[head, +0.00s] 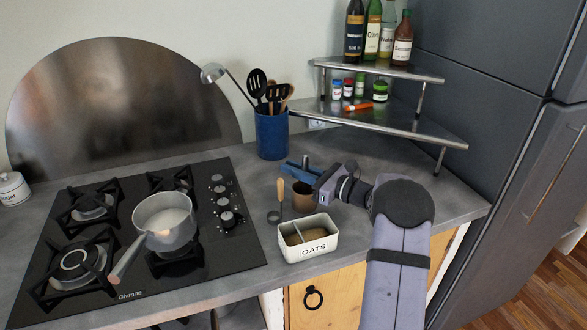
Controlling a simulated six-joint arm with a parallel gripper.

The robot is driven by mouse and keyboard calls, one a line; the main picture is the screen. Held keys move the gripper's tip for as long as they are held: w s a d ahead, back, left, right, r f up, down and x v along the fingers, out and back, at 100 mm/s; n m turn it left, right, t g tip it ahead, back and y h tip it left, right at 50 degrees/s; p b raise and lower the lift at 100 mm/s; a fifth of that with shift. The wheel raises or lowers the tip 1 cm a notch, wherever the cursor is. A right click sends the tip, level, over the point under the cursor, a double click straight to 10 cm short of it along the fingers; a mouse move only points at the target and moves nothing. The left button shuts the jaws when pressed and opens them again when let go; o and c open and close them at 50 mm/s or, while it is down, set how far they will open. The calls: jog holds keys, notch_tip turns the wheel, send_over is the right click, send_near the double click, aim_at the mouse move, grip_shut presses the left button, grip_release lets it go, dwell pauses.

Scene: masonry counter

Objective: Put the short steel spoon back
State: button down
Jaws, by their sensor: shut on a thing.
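My gripper (298,168) reaches in from the right with its blue fingers pointing left, above a small brown cup (302,199). It is shut on a small grey upright piece, which looks like the handle end of the short steel spoon (305,159). The rest of the spoon is hidden by the fingers, and I cannot tell if it reaches into the cup. A white OATS tin (284,240) stands open in front of the cup, with a thin pale bar across its inside.
A wooden-handled tool (281,189) with a dark round end stands left of the cup. A blue crock (271,138) of utensils is behind. A pot (165,220) sits on the black hob (235,252). A corner shelf (400,123) with jars and bottles overhangs the back right.

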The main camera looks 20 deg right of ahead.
jog(key=shift+f, duration=0.15)
jog(key=c, duration=1.8)
grip_release()
jog(key=shift+r, duration=0.2)
jog(key=b+v, duration=0.4)
jog(key=v, duration=0.8)
jog(key=shift+a+r, duration=0.1)
